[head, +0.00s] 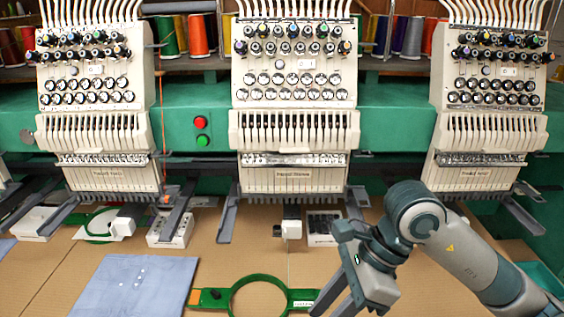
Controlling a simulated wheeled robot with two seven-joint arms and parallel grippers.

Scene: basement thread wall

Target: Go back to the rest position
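My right arm comes in from the right, and its gripper (325,308) points down and left at the front of the table. Its dark fingers are beside the right tab of a green embroidery hoop (233,293). I cannot tell whether they touch the hoop, or whether they are open or shut, as the tips run to the bottom edge. The hoop lies flat, cut off by the bottom edge, with an orange patch at its left tab. My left gripper and arm are not in view.
A green embroidery machine (390,115) with several white heads (294,135) spans the back. Its grey arms reach over the brown table (240,262). A folded blue cloth (137,286) lies front left. Another green hoop (98,224) and a white block (170,231) stand behind it.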

